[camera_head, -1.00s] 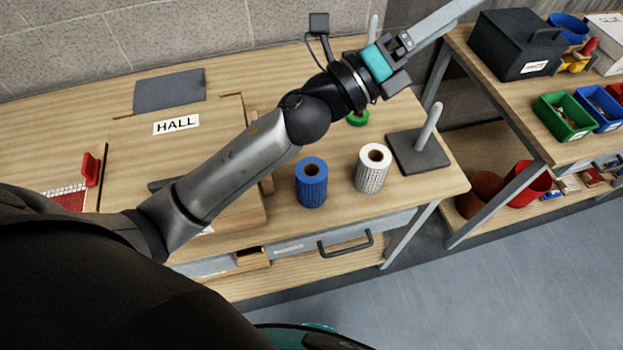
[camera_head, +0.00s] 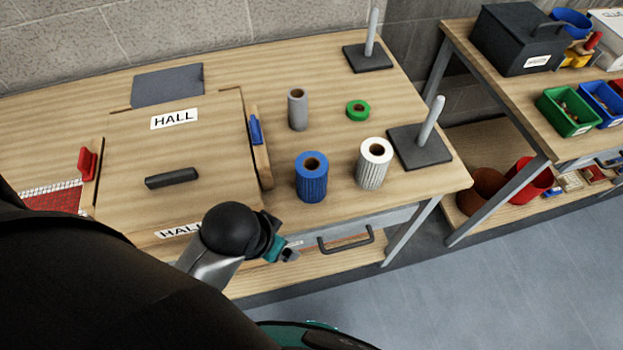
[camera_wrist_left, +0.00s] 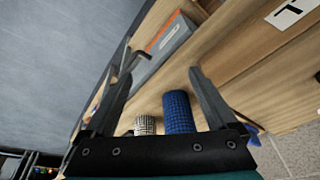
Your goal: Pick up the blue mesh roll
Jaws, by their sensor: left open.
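The blue mesh roll (camera_head: 311,182) stands upright near the front edge of the bench, left of the white mesh roll (camera_head: 373,168). My left gripper (camera_head: 289,254) is in front of the bench, below and left of the blue roll, foreshortened in the head view. In the left wrist view its fingers (camera_wrist_left: 162,62) are spread apart with nothing between the tips. There the blue mesh roll (camera_wrist_left: 179,112) and the white mesh roll (camera_wrist_left: 145,125) show beyond the gripper's base, their lower parts cut off. My right gripper is not in view.
A grey roll (camera_head: 298,110) and a green ring (camera_head: 358,110) stand behind the rolls. Two peg stands (camera_head: 420,150) (camera_head: 367,58) are on the right side. A drawer handle (camera_head: 345,240) juts out below.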

